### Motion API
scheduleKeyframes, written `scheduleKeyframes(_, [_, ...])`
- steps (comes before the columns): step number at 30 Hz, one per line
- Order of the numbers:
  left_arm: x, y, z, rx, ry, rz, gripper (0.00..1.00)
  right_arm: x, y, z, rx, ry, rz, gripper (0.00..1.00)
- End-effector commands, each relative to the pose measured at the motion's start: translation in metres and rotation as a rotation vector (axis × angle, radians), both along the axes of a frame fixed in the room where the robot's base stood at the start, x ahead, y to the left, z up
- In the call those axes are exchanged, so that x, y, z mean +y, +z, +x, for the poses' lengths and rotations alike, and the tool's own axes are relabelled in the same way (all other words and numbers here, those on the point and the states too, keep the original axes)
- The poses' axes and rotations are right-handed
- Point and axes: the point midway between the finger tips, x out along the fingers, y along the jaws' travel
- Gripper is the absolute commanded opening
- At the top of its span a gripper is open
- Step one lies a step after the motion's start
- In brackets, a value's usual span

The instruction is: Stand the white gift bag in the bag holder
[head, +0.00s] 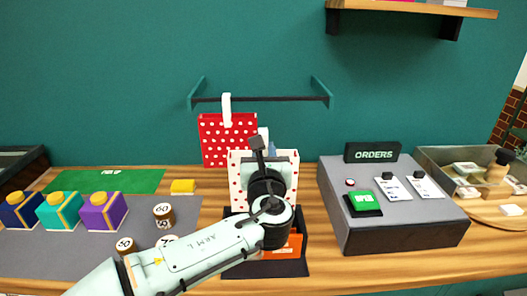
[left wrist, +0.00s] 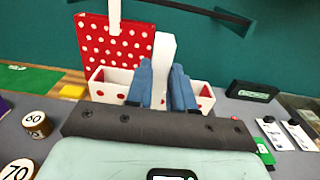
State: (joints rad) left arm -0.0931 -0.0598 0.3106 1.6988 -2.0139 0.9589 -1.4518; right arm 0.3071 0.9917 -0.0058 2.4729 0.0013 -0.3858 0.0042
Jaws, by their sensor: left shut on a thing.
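The white gift bag with red dots (head: 235,168) is upright in front of the wall, behind my left gripper; it also shows in the left wrist view (left wrist: 106,86). My left gripper (left wrist: 162,88) has its blue fingers shut on the bag's white handle (left wrist: 161,55). The dark bag holder (head: 298,265), with an orange face, is on the table below the bag. My wrist hides the bag's lower part, so I cannot tell whether the bag touches the holder. My right gripper is in neither view.
A red dotted bag (head: 212,148) hangs from the wall rail (head: 300,98) just behind. A grey orders console (head: 395,230) stands close on the right. Several gift boxes (head: 103,211) and numbered round pieces (head: 164,214) are on the left. A wooden shelf (head: 420,10) is above right.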

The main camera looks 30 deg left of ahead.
Motion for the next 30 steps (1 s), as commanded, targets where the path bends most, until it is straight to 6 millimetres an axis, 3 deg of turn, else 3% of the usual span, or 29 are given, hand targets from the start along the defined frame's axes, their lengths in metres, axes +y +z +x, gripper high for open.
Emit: scheduleKeyframes(30, [0.0, -0.074, 0.0, -0.001, 0.0, 0.001, 0.0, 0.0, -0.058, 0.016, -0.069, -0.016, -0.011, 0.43])
